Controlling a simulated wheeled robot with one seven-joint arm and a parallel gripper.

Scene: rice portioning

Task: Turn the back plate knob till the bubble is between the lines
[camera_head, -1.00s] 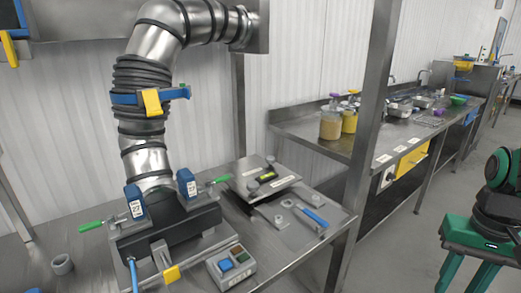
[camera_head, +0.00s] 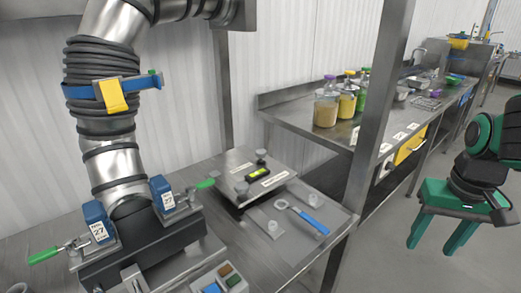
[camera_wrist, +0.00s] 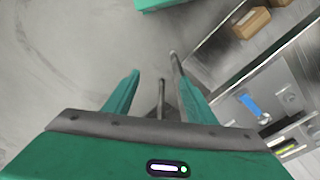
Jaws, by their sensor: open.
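A metal plate (camera_head: 282,178) sits on the steel bench in the head view, with a small spirit level (camera_head: 258,171) of yellow-green liquid on top. The bubble and its lines are too small to read. A dark knob (camera_head: 261,156) stands at the plate's back edge, and another knob (camera_head: 241,188) at its front left. In the wrist view my gripper (camera_wrist: 158,78) is open and empty, above the floor and left of the bench. It is apart from the plate and knobs.
A blue-handled wrench (camera_head: 309,221) lies in front of the plate; its blue handle shows in the wrist view (camera_wrist: 250,105). A clamped steel pipe (camera_head: 112,165) stands left. A steel post (camera_head: 370,115) rises right of the plate. Jars (camera_head: 326,103) stand on the far counter.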

